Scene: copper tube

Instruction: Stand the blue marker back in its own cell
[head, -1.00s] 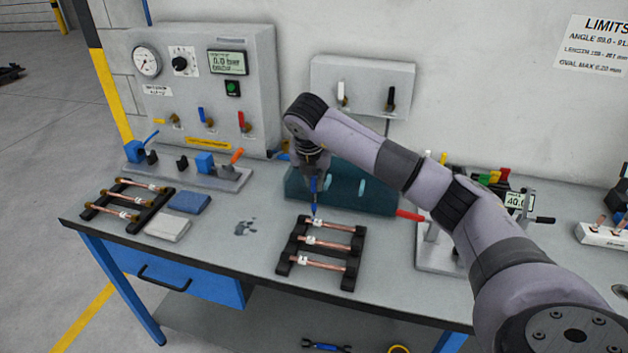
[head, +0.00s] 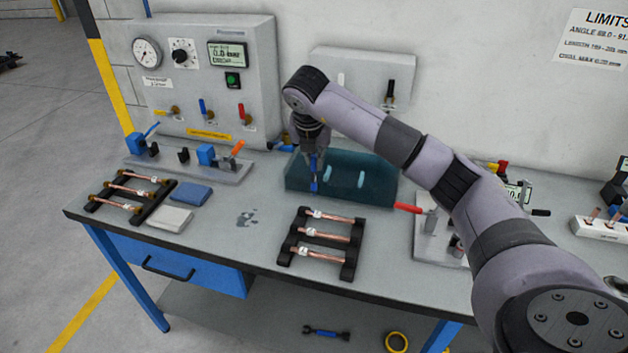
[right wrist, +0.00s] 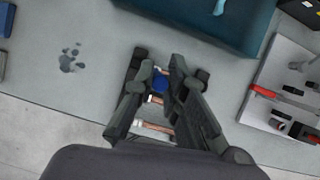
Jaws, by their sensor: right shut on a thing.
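The blue marker (head: 315,184) is in my right gripper (head: 314,160), which is shut on it. It points downward above the bench, in front of the teal bin in the head view. In the right wrist view the blue marker (right wrist: 160,82) shows end-on as a blue patch between the fingers of the right gripper (right wrist: 160,70). A cell for the marker cannot be made out; my right arm covers part of the bench back. My left gripper is not in view.
A black rack (head: 352,262) with copper tubes stands in front of the gripper. The teal bin (head: 378,193) is behind. A second tube rack (head: 154,205) and a blue pad (head: 191,194) lie left. A red-handled tool (head: 407,208) is right. Bench between the racks is mostly clear.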

